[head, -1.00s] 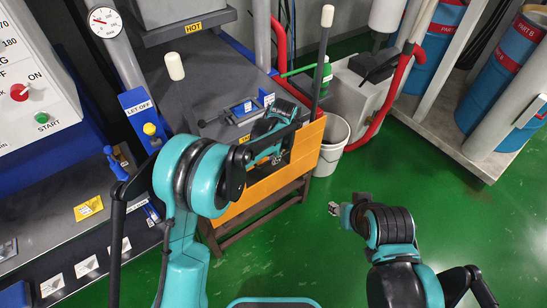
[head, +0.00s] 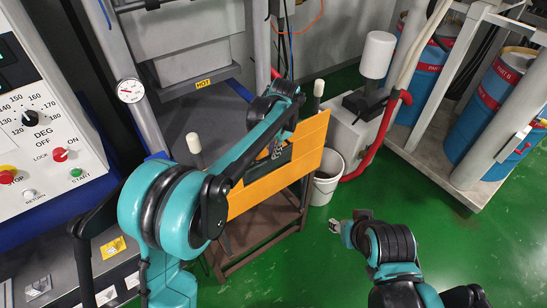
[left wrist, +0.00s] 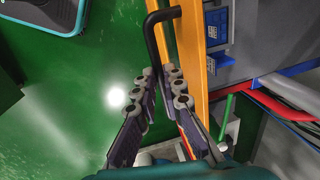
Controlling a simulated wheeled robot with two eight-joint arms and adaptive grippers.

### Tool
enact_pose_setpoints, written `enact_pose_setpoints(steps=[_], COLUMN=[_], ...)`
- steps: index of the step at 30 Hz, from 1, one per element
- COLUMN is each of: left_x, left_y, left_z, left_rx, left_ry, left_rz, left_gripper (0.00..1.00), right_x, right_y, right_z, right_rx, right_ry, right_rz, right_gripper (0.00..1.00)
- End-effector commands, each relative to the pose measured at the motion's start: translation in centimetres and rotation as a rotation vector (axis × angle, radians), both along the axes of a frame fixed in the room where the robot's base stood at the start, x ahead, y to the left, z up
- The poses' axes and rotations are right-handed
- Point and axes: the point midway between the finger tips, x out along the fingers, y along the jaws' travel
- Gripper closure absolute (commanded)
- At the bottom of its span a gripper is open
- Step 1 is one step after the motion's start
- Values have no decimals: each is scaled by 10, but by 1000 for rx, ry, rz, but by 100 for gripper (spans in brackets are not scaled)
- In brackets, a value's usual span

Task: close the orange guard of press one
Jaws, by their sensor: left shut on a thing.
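The orange guard (head: 305,150) is a flat panel at the front of press one, partly hidden behind my left arm in the head view. It shows as an orange strip (left wrist: 193,60) in the left wrist view. Its black bar handle (left wrist: 152,35) runs down between the fingers of my left gripper (left wrist: 160,88). The left gripper is shut on this handle; in the head view it (head: 277,148) is small and partly covered by the arm. My right gripper (head: 337,226) is low over the green floor, away from the press; its jaws are too small to read.
White-capped posts (head: 194,144) stand beside the guard. A brown stand (head: 262,235) is below it. A white bucket (head: 325,185) and red hose (head: 385,140) are to the right. The control panel (head: 40,130) is at left.

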Motion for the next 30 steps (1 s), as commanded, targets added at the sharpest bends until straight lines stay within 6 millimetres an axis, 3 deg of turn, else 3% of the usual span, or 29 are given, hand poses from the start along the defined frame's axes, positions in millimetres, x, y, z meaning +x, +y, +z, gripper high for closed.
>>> enact_pose_setpoints(steps=[1,3,9,15,18,19,30], left_x=[0,0,1,1,0,0,0], left_y=[0,0,0,0,0,0,0], left_z=[19,32,56,64,62,62,64], left_rx=[0,0,0,0,0,0,0], left_ry=[-1,-1,-1,-1,-1,-1,0], left_rz=[0,0,0,0,0,0,0], left_gripper=[100,100,100,100,74,69,69], right_x=[0,0,0,0,0,0,0], right_y=[0,0,0,0,0,0,0], right_z=[13,21,34,38,36,36,36], right_rx=[0,0,0,0,0,0,0], right_ry=[0,0,0,0,0,0,0], right_rz=[0,0,0,0,0,0,0], right_gripper=[60,60,60,60,60,60,60])
